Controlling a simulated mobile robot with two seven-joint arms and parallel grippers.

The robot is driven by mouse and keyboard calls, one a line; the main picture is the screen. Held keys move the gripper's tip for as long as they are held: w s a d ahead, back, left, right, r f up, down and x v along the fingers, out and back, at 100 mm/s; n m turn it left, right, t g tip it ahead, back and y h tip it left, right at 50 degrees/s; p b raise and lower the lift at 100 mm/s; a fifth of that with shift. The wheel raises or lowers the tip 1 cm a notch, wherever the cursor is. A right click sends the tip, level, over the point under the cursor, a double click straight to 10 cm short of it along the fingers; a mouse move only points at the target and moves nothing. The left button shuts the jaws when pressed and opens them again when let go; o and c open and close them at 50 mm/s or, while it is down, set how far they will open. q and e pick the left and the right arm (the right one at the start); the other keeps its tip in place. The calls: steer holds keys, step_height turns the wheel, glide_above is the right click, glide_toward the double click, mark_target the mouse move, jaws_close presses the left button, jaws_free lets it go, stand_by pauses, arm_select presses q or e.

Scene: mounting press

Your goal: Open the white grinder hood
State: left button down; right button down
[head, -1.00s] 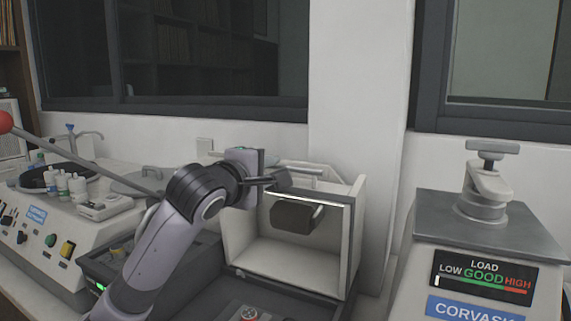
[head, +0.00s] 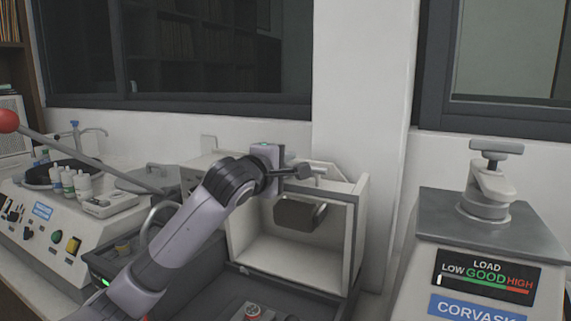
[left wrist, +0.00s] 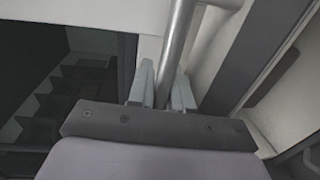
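The white grinder hood (head: 362,215) is a box-shaped housing in the middle of the head view. I see into its front, where a dark block (head: 297,214) hangs inside. A metal bar handle (head: 318,171) runs along its top; it also shows in the left wrist view (left wrist: 178,35). My left gripper (head: 297,173) is at this bar. In the left wrist view its two fingers (left wrist: 163,90) are close together with the bar between them, filling the gap. Whether a clear front panel is there cannot be told. My right gripper is not in view.
A machine with a load gauge (head: 486,276) and clamp stands at the right. At the left is a panel with buttons (head: 40,215), small bottles (head: 78,184) and a red-knobbed lever (head: 8,121). The wall and window ledge lie close behind the hood.

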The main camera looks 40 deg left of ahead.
arm_select(q)
steer(key=shift+s+f, duration=0.1)
steer(key=s+b, duration=0.1)
steer(key=b, duration=0.1)
steer(key=s+d+t+b, duration=0.1)
steer(key=s+b, duration=0.1)
steer(key=shift+s+d, duration=0.1)
steer(key=shift+s+t, duration=0.25)
steer(key=shift+t, duration=0.15)
steer(key=shift+s+r+y, duration=0.15)
steer(key=shift+r+y, duration=0.05)
steer(key=shift+y, duration=0.1)
steer(key=c, duration=1.4)
jaws_free()
steer(key=shift+b+v, duration=0.7)
steer(key=shift+v, duration=2.9)
